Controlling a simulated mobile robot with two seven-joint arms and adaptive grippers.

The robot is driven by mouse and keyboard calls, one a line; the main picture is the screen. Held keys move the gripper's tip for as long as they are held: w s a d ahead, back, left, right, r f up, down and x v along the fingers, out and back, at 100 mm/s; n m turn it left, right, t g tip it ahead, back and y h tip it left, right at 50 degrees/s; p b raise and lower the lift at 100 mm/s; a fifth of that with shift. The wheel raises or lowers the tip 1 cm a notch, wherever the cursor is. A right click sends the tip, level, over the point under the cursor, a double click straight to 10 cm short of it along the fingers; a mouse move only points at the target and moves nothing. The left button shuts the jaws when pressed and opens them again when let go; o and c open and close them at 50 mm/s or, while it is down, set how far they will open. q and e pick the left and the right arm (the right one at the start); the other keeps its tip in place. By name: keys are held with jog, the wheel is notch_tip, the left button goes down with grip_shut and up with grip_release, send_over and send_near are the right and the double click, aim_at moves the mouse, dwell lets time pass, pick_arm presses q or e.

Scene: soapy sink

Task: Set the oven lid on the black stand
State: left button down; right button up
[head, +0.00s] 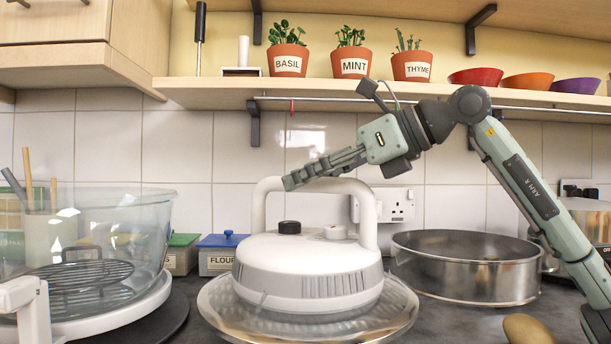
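The oven lid (306,262) is a white round housing with a tall white loop handle (366,215), a black knob on top and a wide clear glass rim (215,312) below. It sits level in the middle of the head view; whether its rim touches the counter is unclear. My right gripper (292,181) comes in from the right, its fingers lying across the top bar of the handle near its left end. I see the fingers from the side, so their gap and any grip are hidden. My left gripper is out of view. No black stand can be clearly made out.
A glass oven bowl (150,232) on a white base stands at left, with a black wire rack (85,287) inside. A round metal tin (465,278) stands right of the lid. A brown egg-shaped item (526,329) lies in front. A shelf (330,95) with pots hangs above.

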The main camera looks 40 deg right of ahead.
jog(key=shift+w+a+f, duration=0.1)
jog(key=shift+w+f, duration=0.05)
jog(key=shift+f, duration=0.4)
jog(key=shift+w+a+f, duration=0.1)
jog(key=shift+f, duration=0.4)
jog(key=v, duration=0.4)
jog(key=r+v, duration=0.1)
jog(key=v, duration=0.3)
jog(key=shift+w+d, duration=0.1)
jog(key=shift+s+d+r, duration=0.15)
jog(key=shift+s+r, duration=0.25)
jog(key=shift+r, duration=0.05)
